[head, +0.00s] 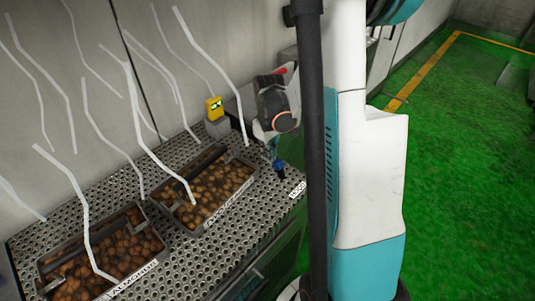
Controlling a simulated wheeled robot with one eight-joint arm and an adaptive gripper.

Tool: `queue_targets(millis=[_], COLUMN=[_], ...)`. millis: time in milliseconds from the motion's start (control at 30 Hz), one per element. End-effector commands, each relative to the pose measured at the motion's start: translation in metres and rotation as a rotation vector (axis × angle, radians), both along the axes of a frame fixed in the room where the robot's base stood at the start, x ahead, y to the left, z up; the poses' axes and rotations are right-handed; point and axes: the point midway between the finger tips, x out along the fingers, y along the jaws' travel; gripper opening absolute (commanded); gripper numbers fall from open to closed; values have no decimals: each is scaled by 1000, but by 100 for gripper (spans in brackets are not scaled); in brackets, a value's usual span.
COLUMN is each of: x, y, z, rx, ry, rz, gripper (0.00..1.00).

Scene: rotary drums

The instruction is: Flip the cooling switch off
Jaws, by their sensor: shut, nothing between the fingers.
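My gripper (280,172) hangs low at the end of my arm, near the right edge of the perforated metal table. It is small and dark in the head view, shut and with nothing seen in it. A yellow box (214,108) with a small green mark stands on a grey block at the back of the table, left of my gripper and apart from it. I cannot tell whether this box is the cooling switch. A small white label (298,189) is on the table's right edge, just below my gripper; its text is too small to read surely.
The table (205,262) holds two trays of brown nuts, one at the middle (178,228) and one at front left (65,259). Pale wavy strips rise over them. A wall is behind. Green floor (460,170) with a yellow line (425,75) is open at right.

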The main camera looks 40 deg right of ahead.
Motion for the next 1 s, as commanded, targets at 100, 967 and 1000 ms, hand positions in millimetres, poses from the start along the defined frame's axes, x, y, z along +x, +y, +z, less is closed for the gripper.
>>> queue_targets(millis=[100,967,1000], x=[-5,-48,-48], y=[-1,-7,-7], z=[3,22,22], rx=[6,59,59], ry=[-45,-418,-418], rz=[-3,0,0], gripper=[0,0,0])
